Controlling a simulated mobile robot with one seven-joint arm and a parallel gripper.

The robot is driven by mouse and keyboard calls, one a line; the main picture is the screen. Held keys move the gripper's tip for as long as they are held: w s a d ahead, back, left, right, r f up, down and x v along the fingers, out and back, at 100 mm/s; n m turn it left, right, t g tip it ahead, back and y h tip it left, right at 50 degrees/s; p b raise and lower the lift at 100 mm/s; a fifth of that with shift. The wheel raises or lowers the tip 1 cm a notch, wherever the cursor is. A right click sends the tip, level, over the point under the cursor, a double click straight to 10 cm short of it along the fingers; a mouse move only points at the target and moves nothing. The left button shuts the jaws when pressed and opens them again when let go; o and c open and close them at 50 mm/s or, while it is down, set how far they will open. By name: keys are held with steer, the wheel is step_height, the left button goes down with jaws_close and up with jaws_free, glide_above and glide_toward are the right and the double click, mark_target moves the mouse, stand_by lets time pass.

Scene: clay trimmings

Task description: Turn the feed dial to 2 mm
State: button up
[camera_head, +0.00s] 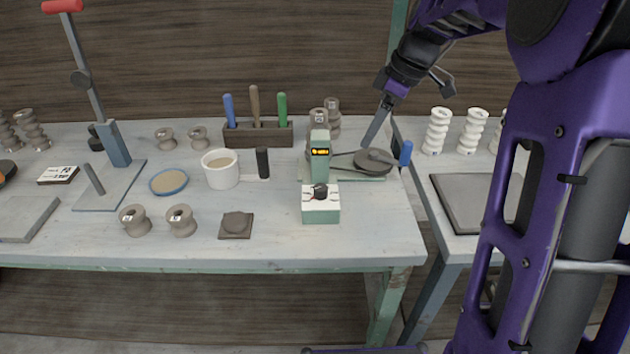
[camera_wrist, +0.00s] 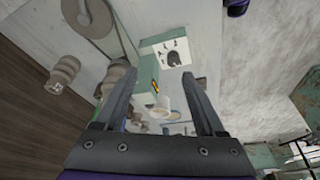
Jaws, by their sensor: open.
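The feed dial (camera_head: 320,192) is a small black knob on the white, marked top plate of a green box (camera_head: 321,212) at the front of the small green machine. It also shows in the wrist view as a dark knob (camera_wrist: 174,58) on a white plate. Its pointer direction and marks are too small to read. My gripper (camera_head: 378,120) is above and behind the machine, to the right of the dial. In the wrist view my gripper (camera_wrist: 160,78) is open and empty, its fingers apart from the dial.
A tool rack (camera_head: 258,133), white mug (camera_head: 220,169) and dark square pad (camera_head: 236,225) lie left. Bare tabletop surrounds the dial's front.

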steer(key=a+n, duration=0.2)
steer(key=a, duration=0.1)
steer(key=y+b, duration=0.1)
steer(key=b, duration=0.1)
glide_toward(322, 187)
steer(key=shift+g, duration=0.3)
steer(key=x, duration=0.9)
steer(key=shift+w+a+f, duration=0.1)
steer(key=shift+w, duration=0.15)
jaws_close()
